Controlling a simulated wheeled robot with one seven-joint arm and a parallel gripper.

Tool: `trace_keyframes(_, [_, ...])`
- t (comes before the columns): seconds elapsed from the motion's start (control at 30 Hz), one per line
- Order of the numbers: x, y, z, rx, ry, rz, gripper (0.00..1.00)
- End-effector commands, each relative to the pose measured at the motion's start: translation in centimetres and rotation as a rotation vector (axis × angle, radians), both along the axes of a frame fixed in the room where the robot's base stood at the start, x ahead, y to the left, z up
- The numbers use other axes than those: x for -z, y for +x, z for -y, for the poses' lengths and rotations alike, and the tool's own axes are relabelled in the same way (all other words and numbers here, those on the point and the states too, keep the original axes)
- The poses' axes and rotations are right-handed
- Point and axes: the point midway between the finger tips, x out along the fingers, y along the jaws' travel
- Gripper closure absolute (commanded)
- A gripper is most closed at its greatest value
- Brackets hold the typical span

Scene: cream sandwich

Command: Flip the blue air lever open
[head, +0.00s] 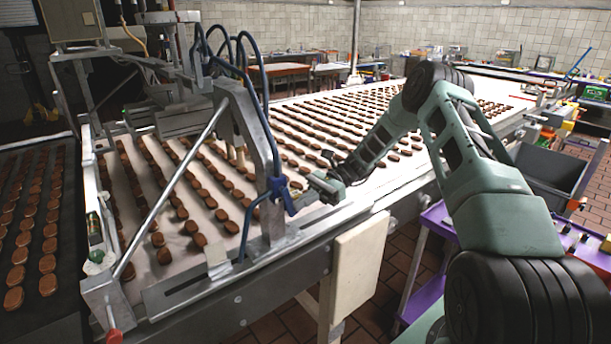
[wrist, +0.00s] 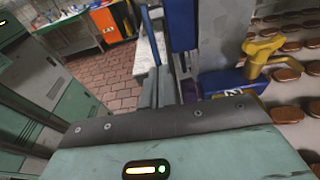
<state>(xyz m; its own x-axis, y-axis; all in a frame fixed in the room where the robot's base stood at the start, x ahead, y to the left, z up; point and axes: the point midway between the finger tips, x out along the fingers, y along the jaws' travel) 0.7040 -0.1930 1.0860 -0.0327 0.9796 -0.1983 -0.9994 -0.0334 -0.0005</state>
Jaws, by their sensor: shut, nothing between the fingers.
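A blue valve part, which looks like the air lever (head: 278,187), is on the grey metal upright at the near edge of the conveyor. In the wrist view a blue upright bar (wrist: 182,25) stands just beyond my fingers; I take it for the same lever. My gripper (head: 318,183) is just right of the blue part in the head view. In the wrist view the fingers (wrist: 168,92) are shut and empty, close to the bar's lower end. Whether they touch it I cannot tell. The lever's lower end is partly hidden.
A yellow handle (wrist: 262,50) on a blue body (wrist: 222,82) is right of the bar. The metal frame (head: 262,130) with blue hoses stands over the conveyor (head: 330,140), which carries rows of brown biscuits. A purple cart (head: 437,218) stands below my arm.

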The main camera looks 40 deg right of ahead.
Motion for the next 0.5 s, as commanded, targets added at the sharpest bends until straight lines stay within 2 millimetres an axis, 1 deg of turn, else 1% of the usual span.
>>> trace_keyframes(0.03, [0.5, 0.0, -0.2, 0.0, 0.038, -0.002, 1.0])
trace_keyframes(0.17, [0.9, 0.0, -0.6, 0.001, 0.119, -0.006, 1.0])
trace_keyframes(0.5, [1.1, -0.1, -1.4, -0.002, 0.117, -0.004, 1.0])
